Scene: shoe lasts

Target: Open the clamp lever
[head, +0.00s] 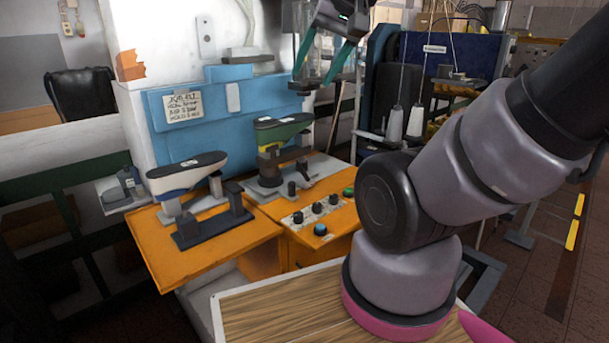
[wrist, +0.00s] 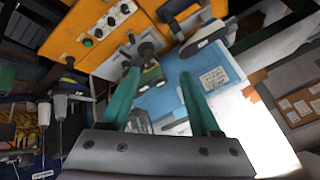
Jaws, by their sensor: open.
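A dark grey clamp-like fixture (head: 212,226) stands on the left orange tabletop, with an upright post (head: 234,197) at its right end. I cannot tell for sure which part is the clamp lever. A shoe last (head: 187,172) with a dark top sits on a post behind the fixture; it also shows in the wrist view (wrist: 203,40). A second last, green and yellow with a dark top (head: 282,128), sits on a stand on the right tabletop. My gripper (head: 315,77) hangs above and behind this last, with its teal fingers open and empty; the fingers frame the wrist view (wrist: 158,77).
A control panel with several knobs (head: 318,208) lies at the right tabletop's front. A blue housing (head: 200,140) with a paper note stands behind the lasts. White thread cones (head: 394,124) stand to the right. A wooden board (head: 270,312) lies in front, below my arm.

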